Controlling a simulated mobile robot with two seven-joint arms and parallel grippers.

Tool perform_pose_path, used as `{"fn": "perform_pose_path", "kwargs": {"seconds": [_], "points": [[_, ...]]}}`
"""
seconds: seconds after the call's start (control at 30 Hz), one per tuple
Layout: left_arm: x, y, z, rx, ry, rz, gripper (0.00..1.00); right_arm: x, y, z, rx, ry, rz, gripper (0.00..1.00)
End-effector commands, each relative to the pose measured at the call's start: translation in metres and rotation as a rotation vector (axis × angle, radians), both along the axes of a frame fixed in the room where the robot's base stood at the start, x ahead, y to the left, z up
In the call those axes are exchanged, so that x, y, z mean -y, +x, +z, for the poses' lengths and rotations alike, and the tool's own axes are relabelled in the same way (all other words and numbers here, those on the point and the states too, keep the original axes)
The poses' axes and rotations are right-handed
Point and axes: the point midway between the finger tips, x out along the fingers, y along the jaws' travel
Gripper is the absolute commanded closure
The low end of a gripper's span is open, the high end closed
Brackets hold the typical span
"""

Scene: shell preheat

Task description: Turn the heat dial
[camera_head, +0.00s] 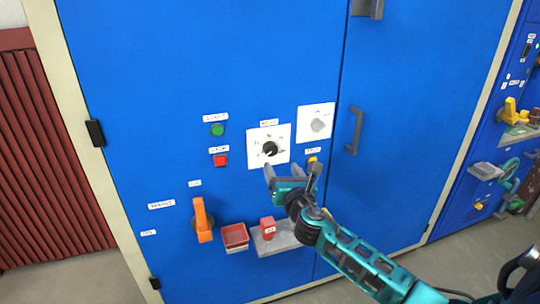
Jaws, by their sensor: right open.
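A black round dial (270,149) with a pointer sits on a white square plate on the blue cabinet front. A second white plate beside it, up and to the right, carries a pale grey knob (318,125). The small labels are too blurred to tell surely which one is marked heat. My right gripper (292,170) is open, its two grey fingers pointing up at the cabinet just below the black dial's plate. No contact with the dial shows. A yellow part (312,159) is partly hidden behind the right finger. My left gripper is not in view.
Left of the dial are a green button (217,130) and a red button (220,160). Below are an orange lever (203,219), a red tray (235,235) and a grey shelf (276,238) with a red block (268,227). A door handle (354,130) juts out at right.

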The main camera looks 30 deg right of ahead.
Motion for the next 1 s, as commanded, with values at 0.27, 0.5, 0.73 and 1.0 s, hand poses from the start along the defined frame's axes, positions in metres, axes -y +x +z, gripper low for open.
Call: {"fn": "perform_pose_path", "kwargs": {"seconds": [0.27,0.5,0.73,1.0], "points": [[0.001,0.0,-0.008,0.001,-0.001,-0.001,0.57,0.016,0.051,-0.001,0.002,0.004,-0.002,0.32],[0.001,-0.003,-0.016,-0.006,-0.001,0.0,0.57,0.025,0.079,-0.001,0.001,0.003,-0.001,0.32],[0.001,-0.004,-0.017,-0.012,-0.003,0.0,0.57,0.027,0.087,0.0,0.0,0.004,0.001,0.32],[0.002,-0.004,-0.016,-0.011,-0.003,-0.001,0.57,0.027,0.087,0.0,0.0,0.004,0.001,0.37]]}}
